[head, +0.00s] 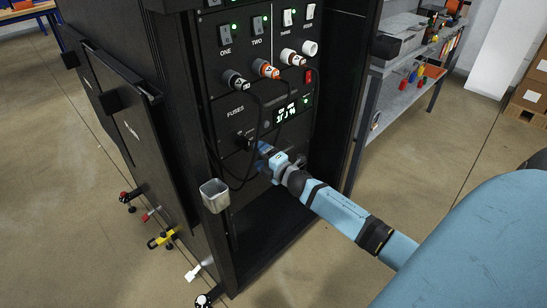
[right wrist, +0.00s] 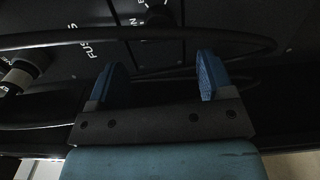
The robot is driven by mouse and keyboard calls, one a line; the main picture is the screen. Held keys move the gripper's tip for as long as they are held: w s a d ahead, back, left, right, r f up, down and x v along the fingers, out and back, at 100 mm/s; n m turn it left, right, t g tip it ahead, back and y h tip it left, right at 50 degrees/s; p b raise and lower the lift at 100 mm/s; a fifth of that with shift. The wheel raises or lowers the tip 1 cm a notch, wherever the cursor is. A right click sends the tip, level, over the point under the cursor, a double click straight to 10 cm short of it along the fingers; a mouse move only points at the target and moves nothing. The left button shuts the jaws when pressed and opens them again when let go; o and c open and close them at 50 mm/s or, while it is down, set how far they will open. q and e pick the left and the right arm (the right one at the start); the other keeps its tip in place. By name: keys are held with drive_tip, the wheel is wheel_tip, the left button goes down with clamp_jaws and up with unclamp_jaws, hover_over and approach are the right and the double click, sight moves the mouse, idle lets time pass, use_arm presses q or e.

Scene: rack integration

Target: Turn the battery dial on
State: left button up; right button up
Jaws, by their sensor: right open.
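The black rack (head: 185,130) stands in the middle of the head view, with its front panels facing right. A small dark dial (right wrist: 157,14) with white lettering around it shows at the top edge of the right wrist view; I take it for the battery dial. In the head view I cannot make it out clearly beside the gripper. My left gripper is not in view.
Black cables (head: 262,100) hang from the plugs (head: 266,68) across the panel; one crosses in front of the dial's panel in the right wrist view (right wrist: 60,40). A metal cup (head: 214,194) is at the rack's front edge.

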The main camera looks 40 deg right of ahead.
drive_tip(key=s, duration=0.6)
drive_tip(key=shift+s+d, duration=0.2)
drive_tip(key=shift+s, duration=0.05)
